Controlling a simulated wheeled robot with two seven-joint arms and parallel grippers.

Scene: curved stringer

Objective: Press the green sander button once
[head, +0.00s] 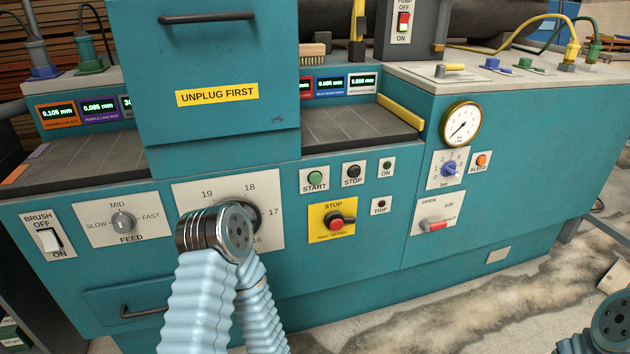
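The green round button (315,178) sits on a white plate labelled START on the teal machine front, right of the numbered dial. Nothing covers it. My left arm, in a pale blue ribbed sleeve with a metal joint, rises from the bottom left of centre and overlaps the dial; its gripper fingers do not show. Part of my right arm shows at the lower right corner, and its gripper is out of the picture. No contact with the green button shows.
A black STOP button (353,173), small green ON lamp (387,166) and TRIP lamp (381,205) are nearby. Below is a red stop knob (337,223) on yellow. The dial plate (187,191) is partly hidden. A pressure gauge (460,123) is at right.

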